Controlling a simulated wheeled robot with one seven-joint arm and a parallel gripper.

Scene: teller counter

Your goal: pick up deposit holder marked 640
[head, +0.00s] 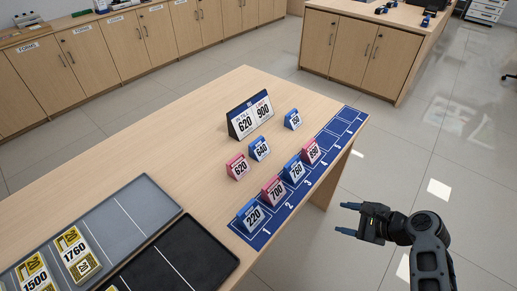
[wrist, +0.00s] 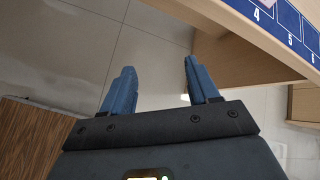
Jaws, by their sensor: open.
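The deposit holder marked 640 (head: 260,148) is a small blue tent-shaped stand with a white face. In the head view it stands upright on the wooden counter (head: 190,145), behind the blue numbered strip and in front of the large 620/900 sign. My gripper (head: 347,219) is open and empty, out over the floor to the right of the counter, well apart from the holder. In the wrist view its two blue fingers (wrist: 160,88) are spread with only floor and the counter's side beyond them. The holder is not in the wrist view.
A pink 620 holder (head: 238,166) stands close left of it, a blue holder (head: 292,119) to the right. Holders 220, 700, 760 and 890 stand along the blue strip (head: 340,137). The large sign (head: 250,116) stands behind. A black tray (head: 205,250) and a grey tray lie at left.

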